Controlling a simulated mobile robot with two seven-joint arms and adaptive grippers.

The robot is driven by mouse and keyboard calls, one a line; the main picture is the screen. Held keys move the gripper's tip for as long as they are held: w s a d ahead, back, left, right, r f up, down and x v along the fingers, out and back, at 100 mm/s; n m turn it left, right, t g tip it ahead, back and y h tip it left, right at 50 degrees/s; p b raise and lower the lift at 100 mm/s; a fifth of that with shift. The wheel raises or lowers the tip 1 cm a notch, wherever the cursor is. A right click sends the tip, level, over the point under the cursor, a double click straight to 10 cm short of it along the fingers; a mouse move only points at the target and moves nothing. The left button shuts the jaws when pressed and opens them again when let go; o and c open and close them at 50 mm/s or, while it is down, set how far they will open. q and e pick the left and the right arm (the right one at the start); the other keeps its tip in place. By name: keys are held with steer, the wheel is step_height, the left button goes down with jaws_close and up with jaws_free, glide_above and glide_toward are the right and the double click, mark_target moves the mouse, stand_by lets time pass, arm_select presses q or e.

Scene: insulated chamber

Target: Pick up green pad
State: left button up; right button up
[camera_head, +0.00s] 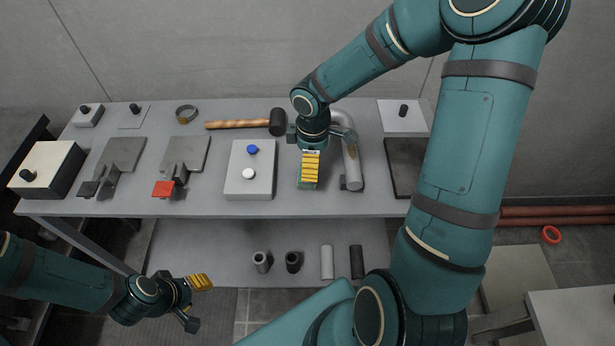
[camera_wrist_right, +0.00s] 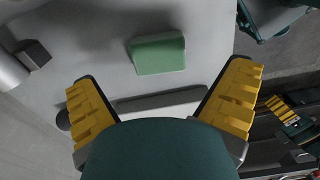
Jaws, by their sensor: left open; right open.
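The green pad (camera_wrist_right: 158,54) lies flat on the grey table and shows whole in the right wrist view, above the gap between my right fingertips. In the head view only a green edge (camera_head: 307,185) shows below the yellow fingers of my right gripper (camera_head: 310,167); the rest is hidden. My right gripper is open and empty, pointing down over the table, apart from the pad. Its spread fingers also show in the right wrist view (camera_wrist_right: 162,78). My left gripper (camera_head: 203,292) is open and empty, low in front of the table at the left.
A bent grey pipe (camera_head: 352,165) stands close right of my right gripper. A mallet (camera_head: 240,124) lies behind it to the left. A box with blue and white buttons (camera_head: 250,180) is at its left. Several cylinders, including a dark one (camera_head: 293,262), stand on the lower shelf.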

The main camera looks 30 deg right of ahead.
steer(key=shift+w+f+b, duration=0.2)
steer(key=shift+f+b, duration=0.65)
steer(key=shift+f, duration=2.3)
steer(key=c, duration=0.9)
